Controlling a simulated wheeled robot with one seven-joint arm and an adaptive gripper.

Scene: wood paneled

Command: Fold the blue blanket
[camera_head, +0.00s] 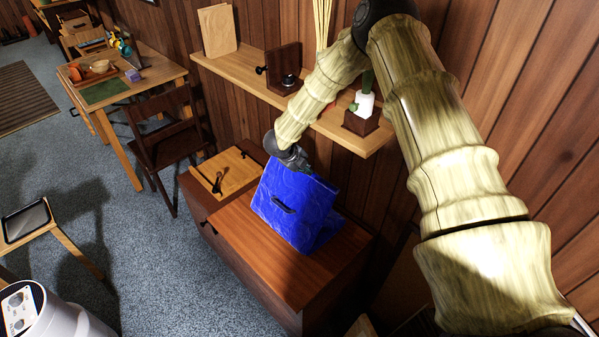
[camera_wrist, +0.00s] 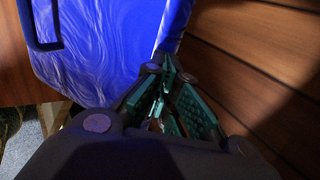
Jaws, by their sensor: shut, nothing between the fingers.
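The blue blanket (camera_head: 292,205) stands tilted and tent-like on the brown wooden cabinet, with a dark handle-like strip on its front face. Its wavy blue surface fills the upper left of the wrist view (camera_wrist: 105,60). My gripper (camera_head: 292,160) is at the blanket's top left edge, shut with nothing held. In the wrist view its dark fingers with green pads (camera_wrist: 168,98) are beside the blanket's edge. I cannot tell whether they touch it. The blanket's back side is mostly hidden.
The cabinet top (camera_head: 262,262) is bare in front of the blanket. A wooden board (camera_head: 226,174) lies left of it. A wall shelf (camera_head: 250,72) with a plant pot (camera_head: 362,110) runs above and behind. A dark chair (camera_head: 165,135) and cluttered desk (camera_head: 130,78) stand further left.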

